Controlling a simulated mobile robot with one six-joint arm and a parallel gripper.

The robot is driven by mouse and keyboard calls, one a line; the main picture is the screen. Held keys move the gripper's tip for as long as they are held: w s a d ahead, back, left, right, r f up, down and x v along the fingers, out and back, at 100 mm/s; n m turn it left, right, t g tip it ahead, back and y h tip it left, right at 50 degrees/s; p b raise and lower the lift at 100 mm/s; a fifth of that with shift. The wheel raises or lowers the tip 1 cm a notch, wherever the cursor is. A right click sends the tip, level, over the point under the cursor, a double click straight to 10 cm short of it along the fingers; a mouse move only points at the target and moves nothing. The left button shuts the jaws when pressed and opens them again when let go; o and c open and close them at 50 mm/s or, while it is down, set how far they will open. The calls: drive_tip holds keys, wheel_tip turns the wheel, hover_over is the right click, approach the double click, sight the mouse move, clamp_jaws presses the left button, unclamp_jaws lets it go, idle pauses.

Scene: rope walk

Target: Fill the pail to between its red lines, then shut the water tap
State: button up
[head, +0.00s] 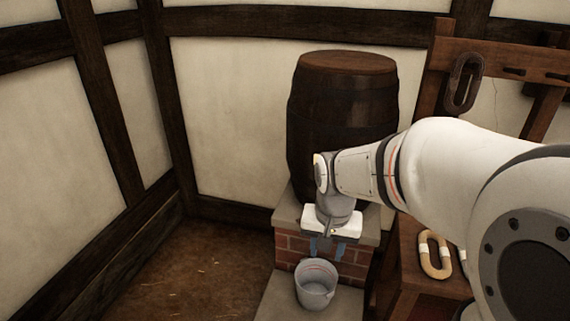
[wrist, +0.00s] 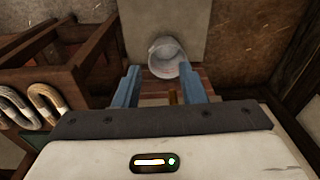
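The pail (head: 315,291) is a grey bucket standing upright on a stone slab below the barrel. A red line shows on its inner wall in the head view; I cannot tell the water level. It also shows beyond my fingers in the wrist view (wrist: 165,60). My gripper (head: 327,249) is above the pail, in front of the brick plinth. Its two blue fingers are apart in the wrist view (wrist: 159,72). A small brass piece, perhaps part of the tap (wrist: 173,97), shows between them. The rest of the tap is hidden behind my gripper, and no stream of water is distinguishable.
A dark wooden barrel (head: 344,110) stands on the brick plinth (head: 291,252). A wooden rack (head: 436,90) and a bench with a pale rope coil (head: 435,255) are at the right. Open floor (head: 210,265) lies left of the plinth.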

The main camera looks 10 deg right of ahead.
drive_tip(key=w+m+p, duration=0.3)
drive_tip(key=w, duration=0.3)
drive_tip(key=w+m+p, duration=0.3)
drive_tip(key=w+p, duration=0.1)
drive_tip(key=w, duration=0.3)
drive_tip(key=w+m+g+p, duration=0.1)
drive_tip(key=w+m+p, duration=0.2)
drive_tip(key=w, duration=0.4)
drive_tip(key=shift+w+a+f+p, duration=0.15)
drive_tip(key=shift+f+p, duration=0.1)
drive_tip(key=shift+p, duration=0.2)
drive_tip(key=shift+w+f+m, duration=0.3)
drive_tip(key=shift+f, duration=0.2)
wheel_tip(320, 180, down, 7)
drive_tip(key=shift+f, duration=0.2)
drive_tip(key=shift+c, duration=0.6)
clamp_jaws()
